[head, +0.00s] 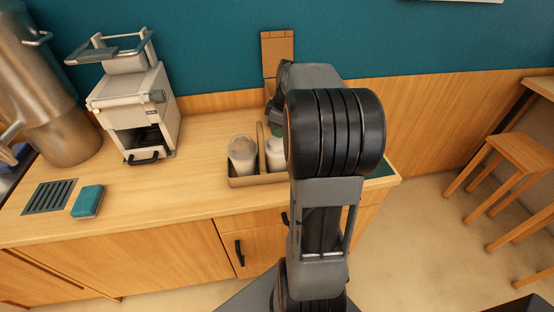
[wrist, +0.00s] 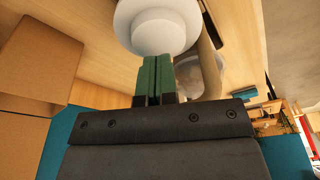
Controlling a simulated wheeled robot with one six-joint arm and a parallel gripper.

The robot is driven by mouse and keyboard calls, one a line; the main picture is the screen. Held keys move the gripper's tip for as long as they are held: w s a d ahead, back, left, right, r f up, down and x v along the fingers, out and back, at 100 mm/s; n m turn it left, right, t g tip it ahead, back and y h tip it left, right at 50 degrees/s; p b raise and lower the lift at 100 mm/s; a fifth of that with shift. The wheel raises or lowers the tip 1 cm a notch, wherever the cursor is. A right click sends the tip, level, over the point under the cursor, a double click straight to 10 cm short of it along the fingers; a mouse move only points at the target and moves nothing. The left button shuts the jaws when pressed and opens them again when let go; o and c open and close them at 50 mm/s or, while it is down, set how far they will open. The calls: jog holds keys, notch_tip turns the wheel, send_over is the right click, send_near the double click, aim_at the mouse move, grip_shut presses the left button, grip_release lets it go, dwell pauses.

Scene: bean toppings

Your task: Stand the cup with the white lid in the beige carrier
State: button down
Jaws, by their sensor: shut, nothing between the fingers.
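The cup with the white lid (head: 275,153) appears to stand upright in the right compartment of the beige carrier (head: 256,181), partly hidden by my arm. Its white lid (wrist: 158,28) is large at the top of the wrist view. A cup with a clear lid (head: 242,154) stands in the left compartment; it also shows in the wrist view (wrist: 187,76) beyond the carrier's handle (wrist: 210,60). My gripper (wrist: 156,60) has its green fingers together and empty, with the tips close to the white lid. Whether they touch it cannot be told.
A white coffee machine (head: 135,105) and a steel urn (head: 50,90) stand on the left of the wooden counter (head: 190,190). A teal sponge (head: 88,201) lies beside a drain grate (head: 50,197). A cardboard-brown box (head: 277,50) stands behind the carrier. Counter left of the carrier is clear.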

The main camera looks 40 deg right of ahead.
jog(key=shift+f+b, duration=0.85)
jog(key=shift+f, duration=0.25)
jog(key=shift+r, duration=0.15)
notch_tip(320, 180, up, 5)
jog(key=p, duration=0.4)
dwell(0.6)
